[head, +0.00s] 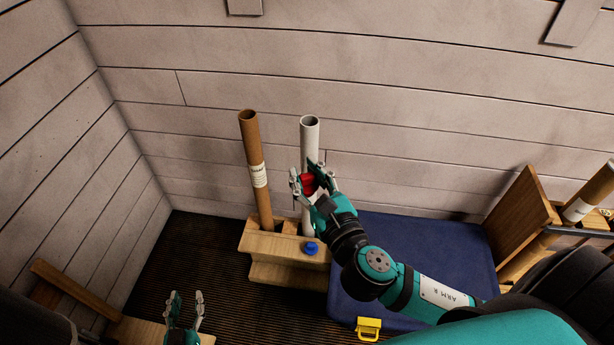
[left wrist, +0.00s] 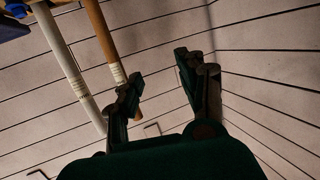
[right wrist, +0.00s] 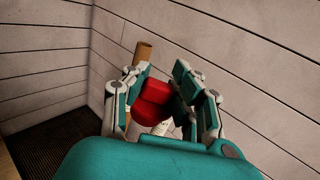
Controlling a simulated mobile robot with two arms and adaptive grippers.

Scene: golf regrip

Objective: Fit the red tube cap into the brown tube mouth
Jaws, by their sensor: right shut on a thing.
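The brown tube (head: 256,175) stands upright, leaning slightly, in a wooden holder, with its open mouth at the top. It also shows in the left wrist view (left wrist: 104,36) and, behind the fingers, in the right wrist view (right wrist: 143,51). My right gripper (head: 313,178) is shut on the red tube cap (head: 309,184), in front of the white tube and to the right of the brown tube, below its mouth level in the picture. The cap fills the space between the fingers in the right wrist view (right wrist: 153,99). My left gripper (head: 185,306) is open and empty at the lower left.
A white tube (head: 309,136) stands beside the brown one in the wooden holder (head: 275,245). A blue cap (head: 311,248) sits on the holder. A dark blue mat or case (head: 410,240) with a yellow latch (head: 368,327) lies right. Wooden boards and another brown tube (head: 590,195) are far right.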

